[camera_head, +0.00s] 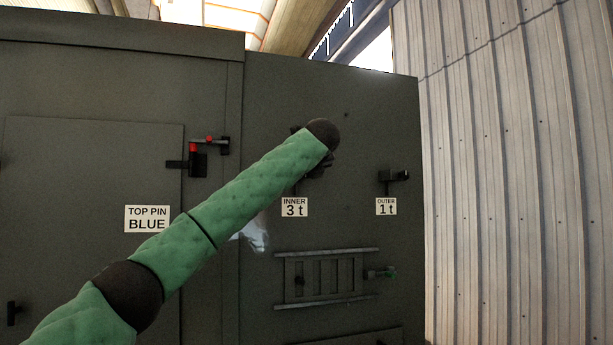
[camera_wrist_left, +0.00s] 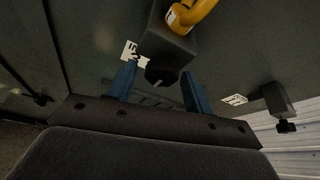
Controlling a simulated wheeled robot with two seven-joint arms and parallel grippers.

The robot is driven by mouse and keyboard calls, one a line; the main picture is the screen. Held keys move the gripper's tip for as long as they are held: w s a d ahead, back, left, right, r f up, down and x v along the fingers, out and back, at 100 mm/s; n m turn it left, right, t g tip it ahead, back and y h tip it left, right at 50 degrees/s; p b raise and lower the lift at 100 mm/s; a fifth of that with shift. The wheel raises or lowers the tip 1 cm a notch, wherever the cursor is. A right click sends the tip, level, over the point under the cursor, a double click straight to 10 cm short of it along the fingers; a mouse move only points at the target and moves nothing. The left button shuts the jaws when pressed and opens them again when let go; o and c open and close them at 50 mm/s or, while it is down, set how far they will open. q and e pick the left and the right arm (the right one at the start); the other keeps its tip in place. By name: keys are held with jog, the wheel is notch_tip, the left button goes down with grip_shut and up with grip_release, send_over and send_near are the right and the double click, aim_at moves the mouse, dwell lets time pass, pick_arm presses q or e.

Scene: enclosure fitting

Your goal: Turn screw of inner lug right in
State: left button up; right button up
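The inner lug is a dark block in the left wrist view (camera_wrist_left: 170,40), with a yellow-orange ring (camera_wrist_left: 190,14) at its top. Its dark screw head (camera_wrist_left: 162,74) faces my left gripper (camera_wrist_left: 160,72). The gripper's two blue fingers are apart, one on each side of the screw head, with visible gaps. I cannot tell how deep the head sits between them. In the head view my green left arm covers most of the inner lug, above the "INNER 3 t" label (camera_head: 294,207). My right gripper is not in view.
The outer lug (camera_head: 393,177) sits to the right, above its "OUTER 1 t" label (camera_head: 386,207). A ladder-like frame (camera_head: 325,277) is lower on the dark panel. A red-marked latch (camera_head: 198,158) and a "TOP PIN BLUE" label (camera_head: 147,219) are at left. A corrugated wall (camera_head: 510,180) stands at right.

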aim_at(307, 176)
pick_arm(q)
jog(key=b+v, duration=0.3)
jog(key=v, duration=0.2)
jog(key=shift+f+b, duration=0.25)
jog(key=shift+b, duration=0.05)
jog(key=shift+b+v, duration=0.6)
jog(key=shift+v, duration=0.85)
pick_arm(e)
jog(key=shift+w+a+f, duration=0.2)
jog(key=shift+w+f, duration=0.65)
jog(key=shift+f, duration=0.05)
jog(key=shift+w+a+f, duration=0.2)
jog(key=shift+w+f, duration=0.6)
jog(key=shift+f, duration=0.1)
pick_arm(q)
jog(key=shift+r, duration=0.2)
jog(key=shift+w+f, duration=0.1)
